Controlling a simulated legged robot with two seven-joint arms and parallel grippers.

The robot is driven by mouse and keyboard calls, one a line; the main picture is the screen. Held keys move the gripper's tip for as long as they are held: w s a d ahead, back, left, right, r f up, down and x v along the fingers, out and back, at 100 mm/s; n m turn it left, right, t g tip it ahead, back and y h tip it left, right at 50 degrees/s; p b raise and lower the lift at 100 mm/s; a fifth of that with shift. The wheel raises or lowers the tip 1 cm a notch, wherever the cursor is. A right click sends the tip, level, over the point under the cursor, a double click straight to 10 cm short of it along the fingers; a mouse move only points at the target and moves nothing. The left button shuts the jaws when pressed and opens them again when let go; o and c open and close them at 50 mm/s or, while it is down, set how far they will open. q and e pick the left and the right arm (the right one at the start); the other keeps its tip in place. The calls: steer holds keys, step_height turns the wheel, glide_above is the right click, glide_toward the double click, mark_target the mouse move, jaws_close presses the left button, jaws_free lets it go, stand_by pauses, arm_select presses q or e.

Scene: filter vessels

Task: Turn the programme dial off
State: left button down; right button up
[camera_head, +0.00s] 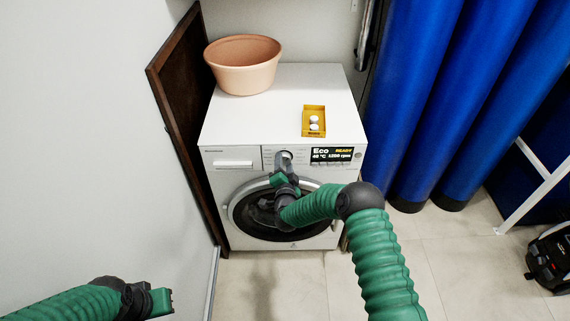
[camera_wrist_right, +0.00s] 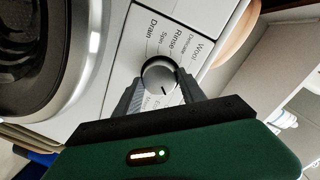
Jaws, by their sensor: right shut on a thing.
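The programme dial (camera_wrist_right: 157,73) is a round silver knob on the white front panel of the washing machine (camera_head: 222,181). In the right wrist view its dark pointer mark faces down towards my gripper, and labels such as Drain, Spin, Rinse and Wool ring it; others are partly hidden. My right gripper (camera_wrist_right: 162,84) is shut on the dial, one dark finger on each side. In the head view the dial (camera_head: 284,156) shows just above that gripper. The display (camera_head: 333,155) reads Eco, READY, 40 °C and a spin speed. My left gripper (camera_head: 161,302) is low at the left, away from the machine; its jaw opening is unclear.
On the machine top stand a terracotta-coloured bowl (camera_head: 243,79) and a yellow tray (camera_head: 306,133) with white pieces. A brown panel (camera_head: 183,118) is at the left. Blue cylinders (camera_head: 437,95) stand at the right. The floor in front is mostly clear.

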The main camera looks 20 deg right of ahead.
steer(key=n, duration=0.3)
steer(key=shift+s+a+f, duration=0.15)
steer(key=shift+a+f, duration=0.1)
steer(key=shift+f, duration=0.15)
steer(key=n+h+b, duration=0.1)
steer(key=n, duration=0.3)
steer(key=shift+f, duration=0.1)
steer(key=shift+d+n, duration=0.1)
steer(key=shift+n, duration=0.2)
steer(key=o, duration=1.4)
steer(key=shift+c, duration=0.2)
steer(key=shift+r, duration=0.3)
